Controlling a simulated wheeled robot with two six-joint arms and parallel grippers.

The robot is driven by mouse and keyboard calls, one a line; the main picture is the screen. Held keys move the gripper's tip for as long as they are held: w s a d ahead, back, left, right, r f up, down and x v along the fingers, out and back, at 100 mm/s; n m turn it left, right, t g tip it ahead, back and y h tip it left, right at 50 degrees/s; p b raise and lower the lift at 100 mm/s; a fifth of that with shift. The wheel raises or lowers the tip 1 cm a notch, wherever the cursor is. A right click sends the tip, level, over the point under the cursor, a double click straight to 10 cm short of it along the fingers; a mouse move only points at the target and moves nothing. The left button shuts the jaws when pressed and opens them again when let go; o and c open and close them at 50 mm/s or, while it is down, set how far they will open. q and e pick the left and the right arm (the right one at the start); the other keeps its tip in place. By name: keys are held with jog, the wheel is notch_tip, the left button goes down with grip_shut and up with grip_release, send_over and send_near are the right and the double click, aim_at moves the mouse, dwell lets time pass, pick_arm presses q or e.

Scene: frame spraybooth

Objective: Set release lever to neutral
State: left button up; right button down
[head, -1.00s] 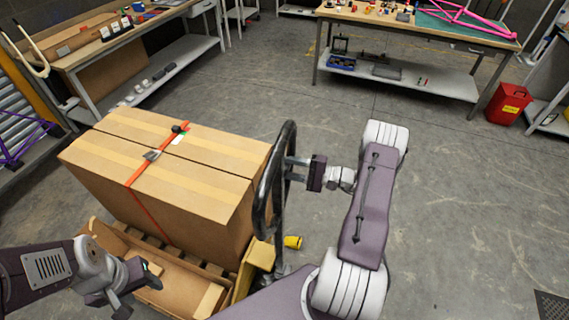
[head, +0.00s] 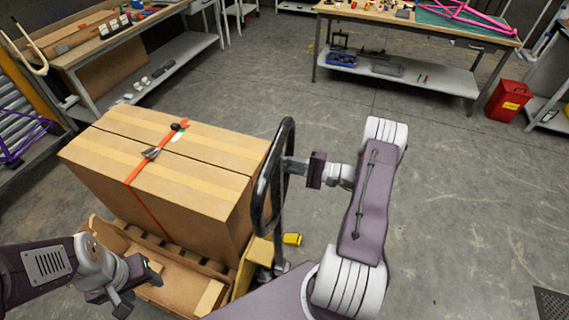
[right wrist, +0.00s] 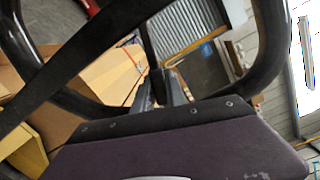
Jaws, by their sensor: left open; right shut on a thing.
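The black loop handle (head: 262,200) of a yellow pallet truck (head: 262,251) stands upright at the middle of the head view. My right gripper (head: 288,165) reaches to the loop from the right. In the right wrist view its fingers (right wrist: 167,88) are shut on the release lever (right wrist: 152,50), a thin dark bar inside the loop. The lever is hidden in the head view, and its setting cannot be told. My left gripper (head: 138,288) is open and empty at the lower left, over the pallet's near edge, away from the handle.
Large strapped cardboard boxes (head: 190,155) sit on a wooden pallet (head: 215,268) left of the handle. A yellow object (head: 292,239) lies on the floor close by. Workbenches stand at the back, with a red bin (head: 508,101).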

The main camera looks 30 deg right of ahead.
jog(key=shift+f, duration=0.1)
dwell(0.7)
jog(key=shift+n+b, duration=0.3)
jog(key=shift+b, duration=0.05)
jog(key=n+b, duration=0.1)
jog(key=r+n+b, duration=0.1)
jog(key=shift+w+d+b, duration=0.15)
jog(key=shift+b, duration=0.15)
jog(key=shift+r+n+b, duration=0.3)
jog(key=shift+r+n, duration=0.35)
jog(key=shift+n, duration=0.05)
jog(key=shift+r, duration=0.1)
jog(key=c, duration=1.4)
grip_release()
jog(key=shift+o, duration=0.2)
